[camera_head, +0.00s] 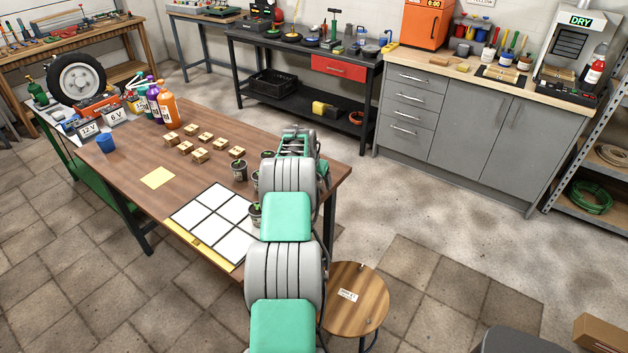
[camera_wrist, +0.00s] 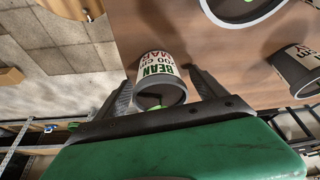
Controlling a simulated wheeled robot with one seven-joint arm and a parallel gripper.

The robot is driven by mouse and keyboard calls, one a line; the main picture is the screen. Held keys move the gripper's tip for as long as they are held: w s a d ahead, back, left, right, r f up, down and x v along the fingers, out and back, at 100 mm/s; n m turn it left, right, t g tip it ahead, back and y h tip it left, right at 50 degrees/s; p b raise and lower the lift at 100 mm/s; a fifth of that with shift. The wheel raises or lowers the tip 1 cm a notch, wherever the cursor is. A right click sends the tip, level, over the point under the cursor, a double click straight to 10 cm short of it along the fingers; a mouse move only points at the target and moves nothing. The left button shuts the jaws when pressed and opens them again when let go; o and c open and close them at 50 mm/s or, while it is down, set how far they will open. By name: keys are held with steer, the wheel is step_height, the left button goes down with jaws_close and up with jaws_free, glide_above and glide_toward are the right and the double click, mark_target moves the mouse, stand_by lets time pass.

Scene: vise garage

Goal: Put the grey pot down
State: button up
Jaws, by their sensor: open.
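A grey pot (camera_wrist: 161,78) with a white label reading BEAN sits between the two fingers of my gripper (camera_wrist: 163,90) in the wrist view. The fingers are apart on either side of it; whether either touches it I cannot tell. It appears to be at the wooden table top. Two other pots show in the wrist view, one at the top (camera_wrist: 245,10) and one at the right (camera_wrist: 298,70). In the head view, a dark pot with a seedling (camera_head: 239,171) stands on the table (camera_head: 135,170). My arm hides my gripper there and partly covers other pots (camera_head: 255,214).
A mat with white squares (camera_head: 238,208) lies at the table's front edge. Several small wooden blocks (camera_head: 200,156), a yellow note (camera_head: 157,177) and a blue cup (camera_head: 106,143) are on the table. A round stool (camera_head: 372,305) stands beside it. Bare table surrounds the yellow note.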

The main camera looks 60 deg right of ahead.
steer(key=c, duration=1.5)
steer(key=shift+r, duration=0.15)
steer(key=shift+c, duration=1.1)
